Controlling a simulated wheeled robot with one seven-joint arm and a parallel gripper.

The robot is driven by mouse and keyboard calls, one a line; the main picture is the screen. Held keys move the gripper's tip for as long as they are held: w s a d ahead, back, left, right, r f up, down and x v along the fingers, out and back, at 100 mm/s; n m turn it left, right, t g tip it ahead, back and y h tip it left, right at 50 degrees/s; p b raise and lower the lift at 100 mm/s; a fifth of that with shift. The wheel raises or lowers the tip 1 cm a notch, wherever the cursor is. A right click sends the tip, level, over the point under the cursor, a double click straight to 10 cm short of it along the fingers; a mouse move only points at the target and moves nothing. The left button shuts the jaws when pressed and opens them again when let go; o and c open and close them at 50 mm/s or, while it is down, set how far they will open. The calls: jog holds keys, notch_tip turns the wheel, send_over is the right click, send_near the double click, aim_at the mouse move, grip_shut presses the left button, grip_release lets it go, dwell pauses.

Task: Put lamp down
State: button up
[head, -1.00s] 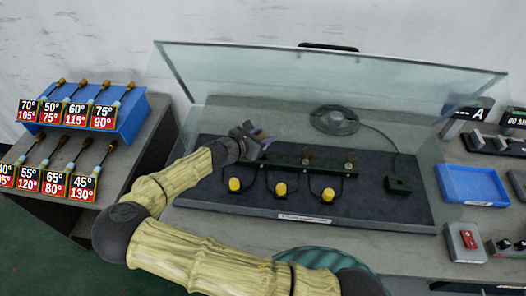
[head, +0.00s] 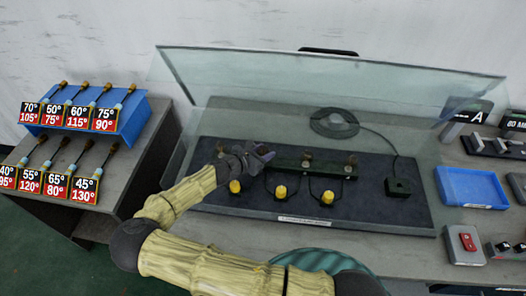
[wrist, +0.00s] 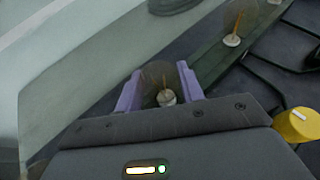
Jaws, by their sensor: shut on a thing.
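My gripper (head: 262,155) is over the left part of a dark green rail (head: 330,170) on the workbench. In the wrist view its purple fingers (wrist: 160,88) are shut on a clear, round lamp (wrist: 158,73) with a pale base. The lamp looks upright, with its base at or just above the rail; I cannot tell if it touches. Two similar lamps stand along the rail, a middle one (head: 307,158) and a right one (head: 352,161); the middle one also shows in the wrist view (wrist: 235,28). The gripper hides the held lamp in the head view.
Several yellow knobs (head: 280,191) with black wires are in front of the rail on a dark mat (head: 395,218). A tilted glass shield (head: 300,75) stands behind. A coiled cable (head: 335,122) leads to a dark box (head: 399,187). A blue tray (head: 470,188) is on the right.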

jog(key=o, duration=0.9)
jog(key=shift+o, duration=0.2)
jog(key=shift+a, duration=0.15)
jog(key=b+v, duration=0.2)
jog(key=v, duration=0.9)
jog(key=shift+s+a+r, duration=0.15)
jog(key=shift+s+a, duration=0.1)
jog(key=shift+a, duration=0.05)
